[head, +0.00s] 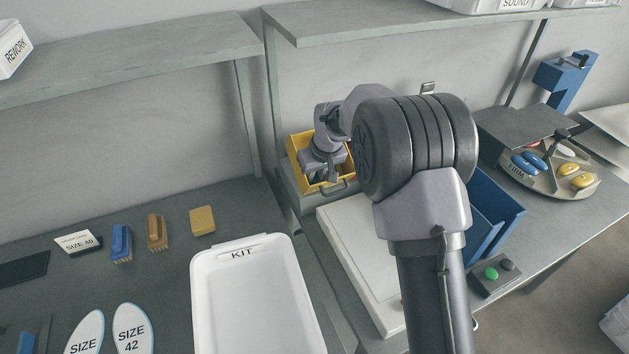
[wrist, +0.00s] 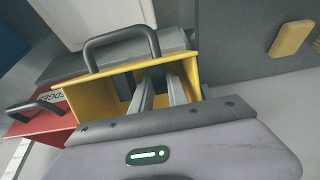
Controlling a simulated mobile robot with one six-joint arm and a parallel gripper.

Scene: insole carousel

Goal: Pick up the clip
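My gripper (head: 326,177) points down into a yellow bin (head: 345,187) on the right-hand bench. In the wrist view, the two grey fingers of my gripper (wrist: 158,84) stand apart with a gap between them, inside the yellow bin (wrist: 128,68). No object shows between the fingers. I cannot make out a clip in the bin; its floor is mostly hidden by the fingers, the bin walls and my gripper body.
A red bin (wrist: 50,118) stands beside the yellow one. A white KIT tray (head: 255,300), insoles (head: 132,328) and brushes (head: 121,243) lie on the left bench. A blue holder (head: 492,215), a button box (head: 494,276) and a round carousel (head: 548,182) are at right.

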